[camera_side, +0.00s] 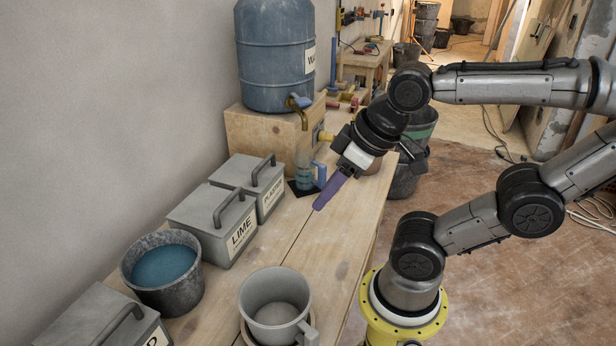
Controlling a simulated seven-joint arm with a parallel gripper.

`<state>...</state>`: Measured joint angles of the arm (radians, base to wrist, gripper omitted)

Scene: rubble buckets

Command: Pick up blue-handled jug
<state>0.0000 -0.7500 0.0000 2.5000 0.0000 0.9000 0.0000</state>
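My gripper (320,203) has purple fingers that point down and to the left. They are in front of and to the right of the jug in the picture and appear apart from it. The fingers overlap in this view, so I cannot tell their opening. No object shows in them.
A large blue water container (276,55) stands on a wooden block (262,139) behind the jug. Lidded grey boxes, including LIME (212,222), a bucket of blue liquid (140,291) and a grey mug (260,298) are nearer. The table's right side (330,255) is clear.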

